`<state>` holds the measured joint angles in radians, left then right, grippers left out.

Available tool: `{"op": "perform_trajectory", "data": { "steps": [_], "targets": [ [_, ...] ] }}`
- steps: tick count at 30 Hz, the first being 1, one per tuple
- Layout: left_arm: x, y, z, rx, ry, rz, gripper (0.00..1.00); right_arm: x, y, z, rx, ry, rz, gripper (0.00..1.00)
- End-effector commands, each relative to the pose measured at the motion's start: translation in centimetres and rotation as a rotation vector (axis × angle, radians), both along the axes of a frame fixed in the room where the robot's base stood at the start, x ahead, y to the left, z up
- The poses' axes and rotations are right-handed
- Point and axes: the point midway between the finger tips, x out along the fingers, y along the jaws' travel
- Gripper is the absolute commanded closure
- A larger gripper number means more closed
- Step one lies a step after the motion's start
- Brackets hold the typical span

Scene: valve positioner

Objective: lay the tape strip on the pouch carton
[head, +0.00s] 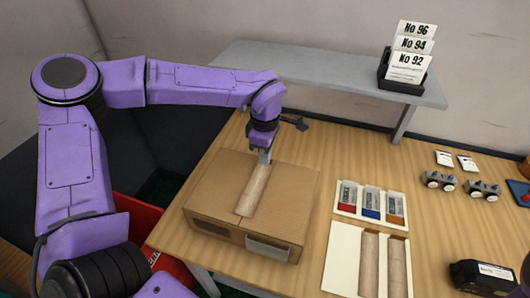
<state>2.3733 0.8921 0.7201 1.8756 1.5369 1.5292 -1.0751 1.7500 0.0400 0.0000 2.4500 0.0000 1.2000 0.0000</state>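The pouch carton (210,185) is a closed brown cardboard box near the table's left front. A brown tape strip (252,193) lies lengthwise over the middle of its top, from the far part to near the front edge. My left gripper (265,158) points down at the strip's far end, touching or just above it. Its fingers are small and seen edge-on, so I cannot tell whether they grip the strip. Two similar strips, one left (368,264) and one right (397,267), lie on a white sheet (340,260) right of the carton. My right gripper is out of view.
A card (344,211) with red, blue and orange items lies behind the sheet. A grey shelf (300,72) at the back holds a black holder (401,84) with numbered cards. Metal fittings (440,181) and a black labelled box (482,276) are at the right. A red bin (133,218) stands left of the table.

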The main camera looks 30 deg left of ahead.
Motion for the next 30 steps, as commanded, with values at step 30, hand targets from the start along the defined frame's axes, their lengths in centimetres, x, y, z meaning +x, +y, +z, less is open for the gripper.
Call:
{"op": "perform_trajectory", "data": {
  "steps": [30],
  "targets": [
    [0.1, 0.0, 6.3, 0.000, -0.006, 0.002, 0.69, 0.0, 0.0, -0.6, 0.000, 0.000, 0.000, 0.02]
  ]
}}
